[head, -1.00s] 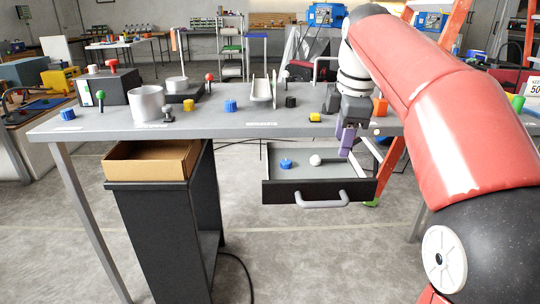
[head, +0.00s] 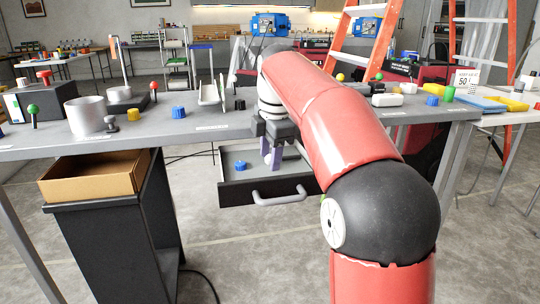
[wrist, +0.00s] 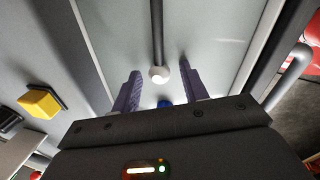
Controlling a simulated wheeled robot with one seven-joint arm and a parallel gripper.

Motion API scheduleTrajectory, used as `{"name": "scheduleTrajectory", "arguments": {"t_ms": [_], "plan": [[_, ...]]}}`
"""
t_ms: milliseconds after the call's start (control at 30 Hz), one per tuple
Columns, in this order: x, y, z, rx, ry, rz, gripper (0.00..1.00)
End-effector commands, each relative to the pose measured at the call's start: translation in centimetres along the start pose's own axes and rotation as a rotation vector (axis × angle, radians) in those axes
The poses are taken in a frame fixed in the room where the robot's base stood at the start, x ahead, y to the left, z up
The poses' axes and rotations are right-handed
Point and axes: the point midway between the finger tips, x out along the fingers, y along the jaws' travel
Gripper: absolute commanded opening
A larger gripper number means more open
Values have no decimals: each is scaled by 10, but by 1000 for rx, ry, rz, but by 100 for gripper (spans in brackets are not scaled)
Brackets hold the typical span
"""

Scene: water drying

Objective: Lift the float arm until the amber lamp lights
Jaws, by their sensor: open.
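A dark rod with a white ball (wrist: 160,75) at its end shows in the wrist view. It looks like the float arm, but I cannot be sure. The ball appears between the purple fingers of my gripper (wrist: 158,82); contact is not clear. In the head view my gripper (head: 271,160) points down, open, over the pulled-out drawer (head: 236,194) below the table, and its fingers mostly hide the ball. A small yellow ball (head: 340,77) stands at the table's back; I cannot tell whether it is the amber lamp, or lit.
A blue knob (head: 240,166) lies in the drawer. A cardboard box (head: 95,190) sits on the black stand at left.

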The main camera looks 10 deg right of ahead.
Motion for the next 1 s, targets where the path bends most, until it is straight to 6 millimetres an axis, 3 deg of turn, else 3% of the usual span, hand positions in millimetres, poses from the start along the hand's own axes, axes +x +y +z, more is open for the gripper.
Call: {"name": "scheduleTrajectory", "arguments": {"t_ms": [167,500,1000], "plan": [[0,0,0,0,0,1,44],[0,0,0,0,0,1,1],[-9,1,3,16,65,15,0]]}}
